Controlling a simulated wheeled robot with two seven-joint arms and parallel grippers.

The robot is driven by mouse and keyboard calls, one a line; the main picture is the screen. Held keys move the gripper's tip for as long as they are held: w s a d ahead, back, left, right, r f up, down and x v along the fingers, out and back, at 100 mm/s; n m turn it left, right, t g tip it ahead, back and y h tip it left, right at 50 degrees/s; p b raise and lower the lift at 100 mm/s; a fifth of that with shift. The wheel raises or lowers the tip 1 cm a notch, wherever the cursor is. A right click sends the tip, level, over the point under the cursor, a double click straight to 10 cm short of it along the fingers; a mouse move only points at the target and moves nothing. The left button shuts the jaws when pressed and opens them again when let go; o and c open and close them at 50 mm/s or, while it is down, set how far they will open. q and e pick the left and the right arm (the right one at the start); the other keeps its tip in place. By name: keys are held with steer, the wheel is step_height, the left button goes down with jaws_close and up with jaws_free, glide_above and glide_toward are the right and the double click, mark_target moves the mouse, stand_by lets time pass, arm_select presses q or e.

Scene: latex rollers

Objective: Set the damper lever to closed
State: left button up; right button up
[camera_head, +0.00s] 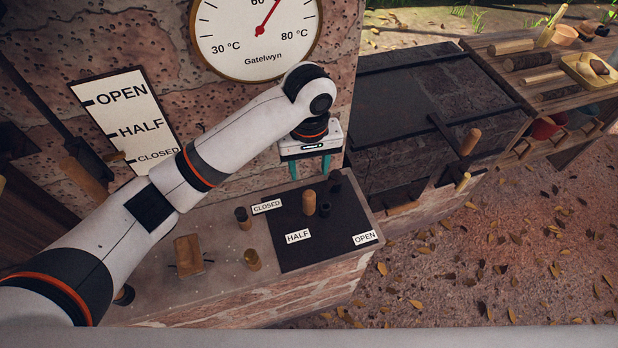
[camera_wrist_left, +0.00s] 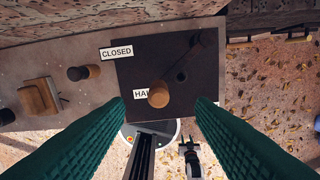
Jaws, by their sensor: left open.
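The damper lever's wooden knob (camera_head: 309,202) stands on a black plate (camera_head: 290,250) labelled CLOSED, HALF and OPEN on the bench. In the left wrist view the knob (camera_wrist_left: 158,95) is beside the HALF label, its dark arm running to a pivot at upper right. The CLOSED label (camera_head: 267,206) is at the plate's far left. My left gripper (camera_head: 310,170) is open and empty, green fingers pointing down above the plate. In the wrist view the knob shows between the fingertips, with no visible contact. A small gripper (camera_wrist_left: 190,145), probably my right, shows far below; its jaws are unclear.
A dark-topped wooden knob (camera_head: 243,217), a brass-coloured knob (camera_head: 252,260) and a wooden block (camera_head: 189,255) stand left of the plate. A wall scale (camera_head: 125,118) reads OPEN, HALF, CLOSED. A dial (camera_head: 256,38) hangs above. A dark stone stove (camera_head: 430,110) and shelf stand right.

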mark_target(308, 193)
arm_select(q)
steer(key=f, duration=0.1)
steer(key=s+f, duration=0.1)
steer(key=f, duration=0.3)
steer(key=shift+s+f+p, duration=0.2)
steer(key=shift+s+p, duration=0.15)
steer(key=shift+s, duration=0.05)
steer(key=f, duration=0.3)
steer(key=shift+w+f, duration=0.2)
steer(key=shift+w, duration=0.1)
steer(key=shift+f, duration=1.25)
steer(key=shift+c, duration=0.3)
jaws_close()
arm_select(e)
steer(key=s, duration=0.2)
steer(key=s+r, duration=0.1)
steer(key=s, duration=0.1)
